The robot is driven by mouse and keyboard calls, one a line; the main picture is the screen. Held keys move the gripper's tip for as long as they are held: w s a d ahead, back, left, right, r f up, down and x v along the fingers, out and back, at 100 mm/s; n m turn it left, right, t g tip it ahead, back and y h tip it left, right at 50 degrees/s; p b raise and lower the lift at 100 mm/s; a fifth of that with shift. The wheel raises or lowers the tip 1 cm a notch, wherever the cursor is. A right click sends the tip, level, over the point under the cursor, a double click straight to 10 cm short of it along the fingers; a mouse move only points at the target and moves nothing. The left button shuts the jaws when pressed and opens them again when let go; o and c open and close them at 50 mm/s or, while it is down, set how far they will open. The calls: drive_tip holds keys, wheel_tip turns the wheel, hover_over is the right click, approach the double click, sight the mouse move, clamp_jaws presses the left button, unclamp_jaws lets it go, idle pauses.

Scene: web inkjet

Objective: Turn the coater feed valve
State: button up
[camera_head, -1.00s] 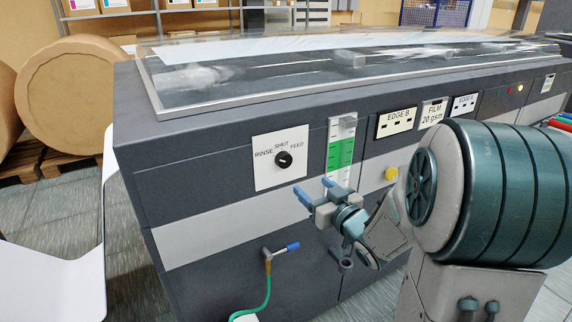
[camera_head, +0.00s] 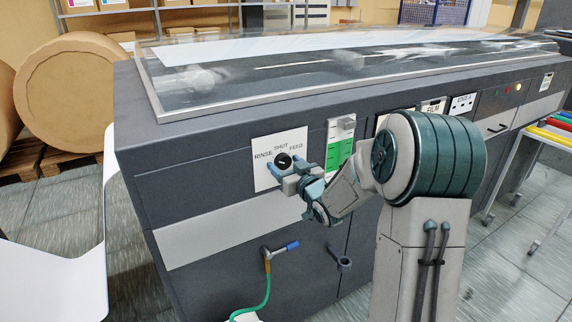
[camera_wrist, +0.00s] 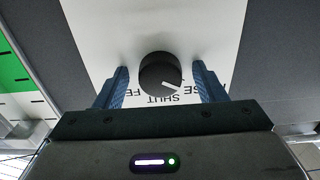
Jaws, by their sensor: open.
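The feed valve knob (camera_head: 284,160) is a round black knob on a white plate (camera_head: 263,175) marked RINSE, SHUT and FEED. My gripper (camera_head: 285,170) is open at the plate. In the wrist view, the knob (camera_wrist: 159,72) sits between the two blue fingers of my gripper (camera_wrist: 161,85), with a visible gap on each side. The lettering is upside down there and partly hidden by my gripper. The knob's white pointer line points roughly toward SHUT. I cannot tell how far the fingertips reach along the knob's depth.
A green-and-white level gauge (camera_head: 340,145) is right of the plate. Below are a blue-handled tap (camera_head: 285,247) with a green hose (camera_head: 266,290) and a grey lever (camera_head: 339,258). A glass-like cover (camera_head: 300,75) tops the dark machine. A white paper web (camera_head: 75,250) hangs at left.

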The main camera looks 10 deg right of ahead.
drive_tip(key=c, duration=1)
drive_tip(key=shift+o, duration=0.2)
drive_tip(key=shift+m, duration=0.3)
drive_tip(key=m, duration=0.5)
drive_tip(key=shift+m, duration=0.3)
drive_tip(key=m+p, duration=0.1)
drive_tip(key=m, duration=0.4)
drive_tip(key=shift+a+p, duration=0.1)
drive_tip(key=shift+p, duration=0.2)
drive_tip(key=shift+m, duration=0.4)
drive_tip(key=o, duration=1)
drive_tip(key=shift+c, duration=0.2)
